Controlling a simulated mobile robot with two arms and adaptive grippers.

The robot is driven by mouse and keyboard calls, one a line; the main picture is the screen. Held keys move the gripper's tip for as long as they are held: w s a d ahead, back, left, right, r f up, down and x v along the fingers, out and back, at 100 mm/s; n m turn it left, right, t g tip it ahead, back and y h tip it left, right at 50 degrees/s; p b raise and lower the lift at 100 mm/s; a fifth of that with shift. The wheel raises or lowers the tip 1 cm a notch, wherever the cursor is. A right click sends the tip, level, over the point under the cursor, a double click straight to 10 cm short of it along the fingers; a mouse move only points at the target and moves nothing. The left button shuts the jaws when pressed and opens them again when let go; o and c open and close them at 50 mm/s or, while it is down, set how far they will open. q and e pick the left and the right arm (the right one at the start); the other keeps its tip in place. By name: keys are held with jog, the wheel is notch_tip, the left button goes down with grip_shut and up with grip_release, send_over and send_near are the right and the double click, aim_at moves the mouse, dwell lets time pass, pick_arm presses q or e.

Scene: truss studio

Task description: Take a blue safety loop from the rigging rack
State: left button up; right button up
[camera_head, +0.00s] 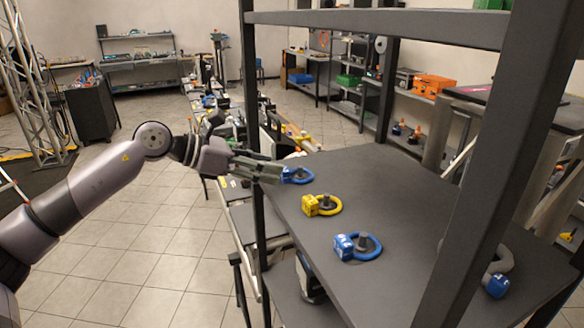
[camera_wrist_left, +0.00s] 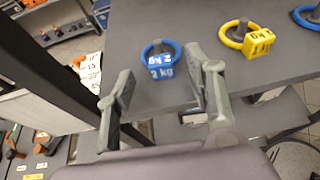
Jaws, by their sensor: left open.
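My left gripper (camera_head: 262,168) reaches in over the left edge of the rack's dark shelf (camera_head: 370,180). In the left wrist view the left gripper (camera_wrist_left: 162,98) is open, with a blue safety loop (camera_wrist_left: 158,68) ahead between its fingers, marked "2 kg". In the head view this loop (camera_head: 297,175) is just beyond the fingertips. A yellow loop (camera_head: 322,206) and another blue loop (camera_head: 360,246) lie nearer on the same shelf. A further blue and grey piece (camera_head: 496,284) sits at the right, partly hidden by a post. My right gripper is not seen.
A dark rack post (camera_head: 500,170) and top bar (camera_head: 380,27) frame the shelf on the near right. Another post (camera_head: 252,120) stands close beside the left gripper. Behind are cluttered benches (camera_head: 215,100) and an orange case (camera_head: 434,85). Tiled floor at left is clear.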

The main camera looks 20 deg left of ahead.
pick_arm(q)
jog(key=p+x, duration=0.1)
jog(key=x, duration=0.2)
jog(key=shift+w+d+f, duration=0.1)
jog(key=shift+w, duration=0.1)
jog(key=shift+s, duration=0.15)
jog(key=shift+c, duration=0.8)
grip_shut()
